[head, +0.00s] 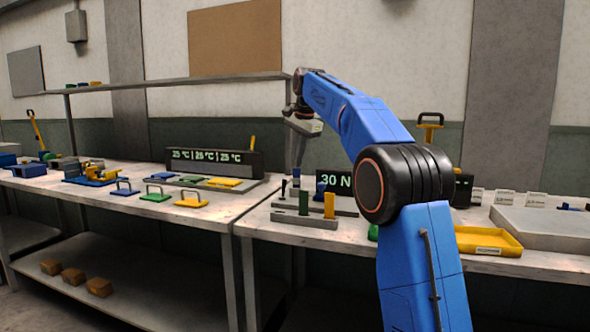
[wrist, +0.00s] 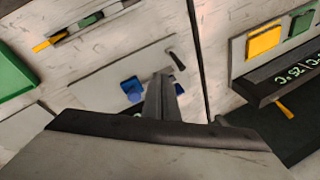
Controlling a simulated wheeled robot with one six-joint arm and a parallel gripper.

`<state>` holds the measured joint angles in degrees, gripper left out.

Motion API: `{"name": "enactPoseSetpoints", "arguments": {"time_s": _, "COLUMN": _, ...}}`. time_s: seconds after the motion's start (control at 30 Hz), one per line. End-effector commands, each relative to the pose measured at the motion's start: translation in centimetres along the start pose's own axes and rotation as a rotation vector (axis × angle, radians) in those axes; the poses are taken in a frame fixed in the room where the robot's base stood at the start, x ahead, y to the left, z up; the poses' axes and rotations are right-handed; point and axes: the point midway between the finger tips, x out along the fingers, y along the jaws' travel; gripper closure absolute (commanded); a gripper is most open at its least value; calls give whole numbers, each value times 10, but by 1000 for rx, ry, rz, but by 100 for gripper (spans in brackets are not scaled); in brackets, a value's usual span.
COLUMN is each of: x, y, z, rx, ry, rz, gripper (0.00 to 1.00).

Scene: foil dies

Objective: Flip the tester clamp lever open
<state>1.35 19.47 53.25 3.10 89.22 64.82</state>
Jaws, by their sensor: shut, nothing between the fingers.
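The tester stands at the left end of the right bench in the head view, with a "30 N" display (head: 336,182) and a blue block (head: 321,187). In the wrist view its grey base plate (wrist: 105,85) carries the blue block (wrist: 131,88). A small dark lever (wrist: 177,60), which looks like the clamp lever, stands tilted near the plate's end. It appears as a short dark post (head: 283,188) in the head view. My gripper (wrist: 161,80) is shut and empty, pointing down over the plate beside the lever. Whether it touches the lever cannot be told.
A grey rack (head: 304,219) with green and yellow blocks stands in front of the tester. A temperature display (head: 213,160) and coloured plates fill the left bench. A narrow gap separates the benches. A yellow tray (head: 486,240) lies to the right.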

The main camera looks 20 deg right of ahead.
Motion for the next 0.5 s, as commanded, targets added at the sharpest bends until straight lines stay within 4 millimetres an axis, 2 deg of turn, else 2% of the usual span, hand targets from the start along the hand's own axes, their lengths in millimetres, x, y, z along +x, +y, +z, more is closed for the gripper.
{"name": "enactPoseSetpoints", "arguments": {"time_s": 0.1, "x": -19, "y": -2, "z": -4, "rx": 0, "ry": 2, "rz": -3, "gripper": 100}}
{"name": "enactPoseSetpoints", "arguments": {"time_s": 0.2, "x": -29, "y": -4, "z": -6, "rx": 0, "ry": 1, "rz": -2, "gripper": 100}}
{"name": "enactPoseSetpoints", "arguments": {"time_s": 0.5, "x": -41, "y": -4, "z": -7, "rx": 0, "ry": 0, "rz": 0, "gripper": 100}}
